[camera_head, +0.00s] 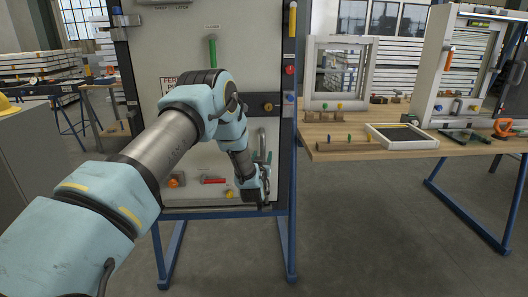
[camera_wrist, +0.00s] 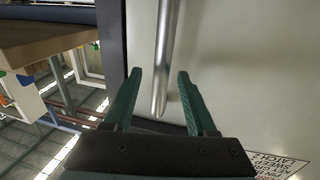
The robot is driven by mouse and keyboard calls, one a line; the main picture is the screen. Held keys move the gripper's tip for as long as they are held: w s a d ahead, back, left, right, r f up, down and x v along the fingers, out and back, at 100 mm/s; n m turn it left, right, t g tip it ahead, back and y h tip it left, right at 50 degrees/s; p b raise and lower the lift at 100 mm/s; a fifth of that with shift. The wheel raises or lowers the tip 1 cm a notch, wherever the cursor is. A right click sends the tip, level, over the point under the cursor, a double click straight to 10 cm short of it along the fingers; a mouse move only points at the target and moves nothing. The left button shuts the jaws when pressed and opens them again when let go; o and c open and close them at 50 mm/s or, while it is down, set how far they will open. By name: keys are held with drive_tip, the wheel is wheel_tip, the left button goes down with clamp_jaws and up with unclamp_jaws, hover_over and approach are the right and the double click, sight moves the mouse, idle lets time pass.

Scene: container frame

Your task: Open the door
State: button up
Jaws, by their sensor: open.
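The door (camera_head: 250,60) is a pale grey panel in a dark frame on a blue stand; it looks shut. A vertical steel bar handle (camera_head: 262,138) is low on its right side. The handle also shows in the wrist view (camera_wrist: 166,50), running down between my fingers in the picture. My gripper (camera_wrist: 160,74) is open, with one green finger on each side of the bar's lower end. I cannot tell whether a finger touches it. In the head view my gripper (camera_head: 263,168) is at the handle's lower part, and my arm hides the door's middle.
The door also bears a green upright handle (camera_head: 212,52), a dark latch (camera_head: 268,106), a red lever (camera_head: 213,180) and an orange knob (camera_head: 174,181). A wooden workbench (camera_head: 330,153) with window frames and tools stands close on the right. The floor at front right is clear.

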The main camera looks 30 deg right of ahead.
sight(262, 153)
drive_tip(key=shift+x, duration=1.55)
drive_tip(key=shift+a, duration=0.1)
clamp_jaws()
